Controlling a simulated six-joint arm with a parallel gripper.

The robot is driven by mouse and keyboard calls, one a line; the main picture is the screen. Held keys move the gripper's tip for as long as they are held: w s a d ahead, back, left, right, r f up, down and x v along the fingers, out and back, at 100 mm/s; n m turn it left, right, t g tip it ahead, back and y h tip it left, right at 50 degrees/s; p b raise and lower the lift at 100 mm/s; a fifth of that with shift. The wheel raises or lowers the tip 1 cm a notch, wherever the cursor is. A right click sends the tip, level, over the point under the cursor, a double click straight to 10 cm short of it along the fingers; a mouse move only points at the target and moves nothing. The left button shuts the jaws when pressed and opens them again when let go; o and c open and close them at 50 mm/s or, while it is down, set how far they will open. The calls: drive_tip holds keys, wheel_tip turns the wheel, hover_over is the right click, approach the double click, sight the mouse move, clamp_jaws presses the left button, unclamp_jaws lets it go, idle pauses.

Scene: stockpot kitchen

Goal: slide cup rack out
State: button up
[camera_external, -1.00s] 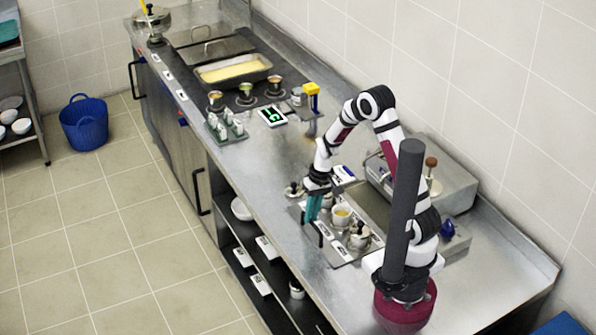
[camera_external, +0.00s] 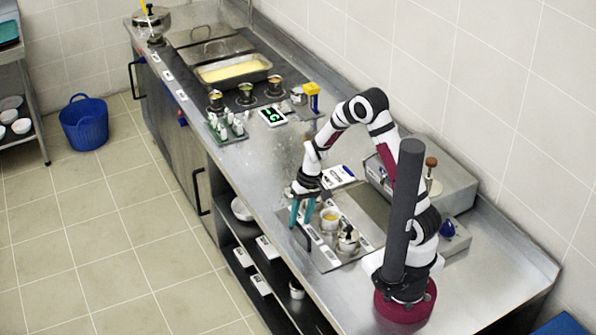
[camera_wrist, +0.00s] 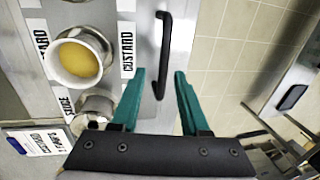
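The cup rack (camera_external: 322,253) is a flat metal tray with white labels, lying on the counter toward its front edge. It holds a cup of yellow custard (camera_external: 329,218), also in the wrist view (camera_wrist: 79,57), and a metal pot (camera_external: 347,238). Its black handle (camera_wrist: 164,50) is on the front side. My gripper (camera_external: 301,222) is at this handle. In the wrist view its teal fingers (camera_wrist: 162,72) stand apart with the lower handle end between them; neither clearly presses on it. The arm partly hides the rack's far end in the external view.
A grey recess (camera_external: 365,206) shows behind the rack. A printed card (camera_external: 339,176) lies past the rack. A metal box (camera_external: 440,185) stands against the wall. The counter's front edge is close to my gripper, with open floor beyond it.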

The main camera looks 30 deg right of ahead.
drive_tip(key=d+r, duration=0.3)
drive_tip(key=r, duration=1.2)
drive_tip(key=shift+r, duration=0.25)
drive_tip(key=s+d+m, duration=0.2)
drive_tip(key=s+d, duration=0.1)
drive_tip(key=s, duration=0.8)
drive_tip(key=s+d+m, duration=0.3)
drive_tip(key=s, duration=0.8)
drive_tip(key=shift+s+d+r+m, duration=0.2)
drive_tip(key=shift+r+m, duration=0.1)
drive_tip(key=shift+r, duration=0.1)
